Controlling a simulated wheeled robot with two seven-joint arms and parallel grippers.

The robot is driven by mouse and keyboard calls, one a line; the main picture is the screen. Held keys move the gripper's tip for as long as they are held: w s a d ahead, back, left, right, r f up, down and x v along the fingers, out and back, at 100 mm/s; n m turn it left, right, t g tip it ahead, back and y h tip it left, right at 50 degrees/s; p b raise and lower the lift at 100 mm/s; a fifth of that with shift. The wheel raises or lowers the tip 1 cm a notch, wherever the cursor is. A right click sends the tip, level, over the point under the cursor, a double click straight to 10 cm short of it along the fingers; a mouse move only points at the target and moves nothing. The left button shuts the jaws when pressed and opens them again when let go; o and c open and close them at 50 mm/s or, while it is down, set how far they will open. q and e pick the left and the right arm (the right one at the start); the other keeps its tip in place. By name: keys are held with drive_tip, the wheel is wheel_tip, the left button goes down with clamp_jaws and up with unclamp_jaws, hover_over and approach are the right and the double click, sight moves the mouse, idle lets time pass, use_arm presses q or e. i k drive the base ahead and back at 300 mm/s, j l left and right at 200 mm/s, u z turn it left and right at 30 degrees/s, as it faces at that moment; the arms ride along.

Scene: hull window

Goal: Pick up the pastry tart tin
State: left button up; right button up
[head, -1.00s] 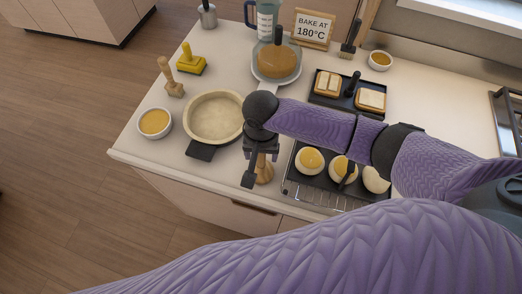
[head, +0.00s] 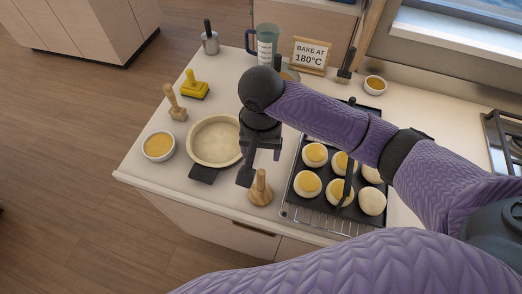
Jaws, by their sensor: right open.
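The pastry tart tin (head: 214,141) is round, with a pale crust rim and pale base. It sits on the counter left of centre, with a dark flat piece (head: 203,173) at its front edge. My right gripper (head: 261,166) is open and empty, pointing down just right of the tin. The gripper and its wrist overlap the tin's right edge in the picture; I cannot tell if they touch. My left gripper is not in view.
A wooden tool (head: 260,190) stands just below the gripper. A bowl of yellow filling (head: 158,146), a wooden stamp (head: 175,104) and a yellow press (head: 195,86) stand left. A dark tray (head: 325,172) of filled rounds lies right. The counter's front-left edge is close.

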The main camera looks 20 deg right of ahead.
sight(213, 142)
drive_tip(key=i+j+z, duration=0.2)
drive_tip(key=j+z, duration=0.25)
drive_tip(key=j, duration=0.45)
drive_tip(key=j+z, duration=0.4)
drive_tip(key=j, duration=0.5)
drive_tip(key=j+z, duration=0.45)
drive_tip(key=j, duration=0.45)
